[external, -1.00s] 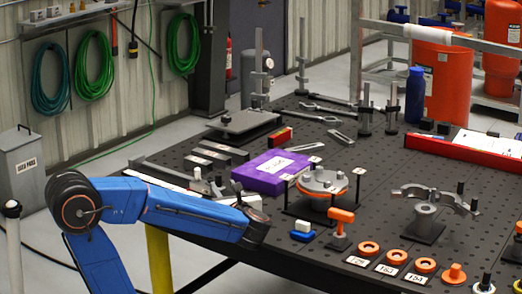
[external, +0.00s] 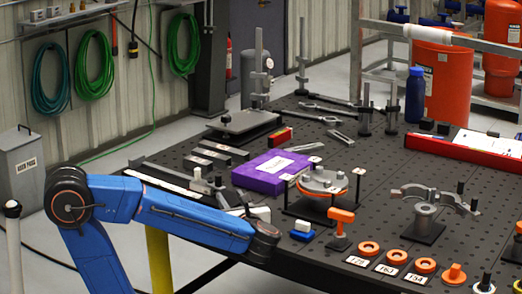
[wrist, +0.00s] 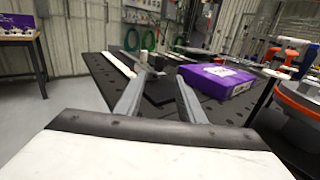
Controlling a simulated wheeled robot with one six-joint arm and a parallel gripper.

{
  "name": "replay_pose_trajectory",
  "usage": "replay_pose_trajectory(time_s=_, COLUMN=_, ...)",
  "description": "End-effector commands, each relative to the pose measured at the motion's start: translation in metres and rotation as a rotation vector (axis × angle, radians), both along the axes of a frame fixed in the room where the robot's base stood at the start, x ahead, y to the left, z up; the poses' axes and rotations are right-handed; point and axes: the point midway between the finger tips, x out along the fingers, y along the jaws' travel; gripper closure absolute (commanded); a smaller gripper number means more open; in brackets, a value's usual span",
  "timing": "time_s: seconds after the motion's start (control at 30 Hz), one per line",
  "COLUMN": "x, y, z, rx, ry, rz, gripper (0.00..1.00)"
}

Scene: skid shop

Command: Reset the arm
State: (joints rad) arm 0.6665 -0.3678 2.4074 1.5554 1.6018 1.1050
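My blue arm reaches in from the lower left in the external view, with its dark wrist joint over the table's near edge. My gripper (wrist: 161,76) shows in the wrist view as two grey fingers set apart with nothing held between them. The black perforated table (wrist: 100,72) lies beyond and below the fingers. The purple box (wrist: 217,80) is just right of the right finger and also shows in the external view (external: 263,181).
An orange-ringed flange on a stand (external: 322,181) is right of the purple box. A small blue-and-white block (external: 302,233) and an orange-topped tool (external: 341,222) stand near the front edge. Grey bars (external: 212,160) lie behind. A grey bin (external: 20,165) stands at left.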

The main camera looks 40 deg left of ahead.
Motion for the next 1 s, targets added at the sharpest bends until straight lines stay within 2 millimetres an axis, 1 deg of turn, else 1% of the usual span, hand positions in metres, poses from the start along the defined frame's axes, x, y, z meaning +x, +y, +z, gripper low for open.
replay_pose_trajectory(time_s=0.23, x=0.0, y=0.001, z=0.0, rx=-0.002, ry=-0.001, rz=0.001, gripper=0.64)
replay_pose_trajectory(time_s=0.33, x=-0.004, y=0.008, z=-0.001, rx=-0.039, ry=-0.019, rz=0.016, gripper=0.64)
replay_pose_trajectory(time_s=0.37, x=-0.006, y=0.013, z=-0.002, rx=-0.062, ry=-0.031, rz=0.027, gripper=0.64)
replay_pose_trajectory(time_s=0.47, x=-0.018, y=0.036, z=-0.006, rx=-0.194, ry=-0.105, rz=0.081, gripper=0.64)
replay_pose_trajectory(time_s=0.5, x=-0.026, y=0.047, z=-0.009, rx=-0.265, ry=-0.147, rz=0.112, gripper=0.64)
replay_pose_trajectory(time_s=0.57, x=-0.039, y=0.064, z=-0.014, rx=-0.382, ry=-0.223, rz=0.164, gripper=0.64)
replay_pose_trajectory(time_s=0.6, x=-0.048, y=0.074, z=-0.018, rx=-0.462, ry=-0.277, rz=0.204, gripper=0.64)
replay_pose_trajectory(time_s=0.7, x=-0.07, y=0.094, z=-0.03, rx=-0.655, ry=-0.412, rz=0.3, gripper=0.64)
replay_pose_trajectory(time_s=0.77, x=-0.084, y=0.102, z=-0.04, rx=-0.768, ry=-0.489, rz=0.362, gripper=0.64)
replay_pose_trajectory(time_s=0.8, x=-0.092, y=0.106, z=-0.048, rx=-0.843, ry=-0.538, rz=0.406, gripper=0.64)
replay_pose_trajectory(time_s=0.87, x=-0.105, y=0.108, z=-0.062, rx=-0.955, ry=-0.603, rz=0.473, gripper=0.64)
replay_pose_trajectory(time_s=0.9, x=-0.113, y=0.107, z=-0.074, rx=-1.033, ry=-0.642, rz=0.521, gripper=0.64)
replay_pose_trajectory(time_s=0.97, x=-0.124, y=0.102, z=-0.093, rx=-1.146, ry=-0.69, rz=0.596, gripper=0.64)
replay_pose_trajectory(time_s=1.0, x=-0.13, y=0.096, z=-0.107, rx=-1.218, ry=-0.715, rz=0.645, gripper=0.64)
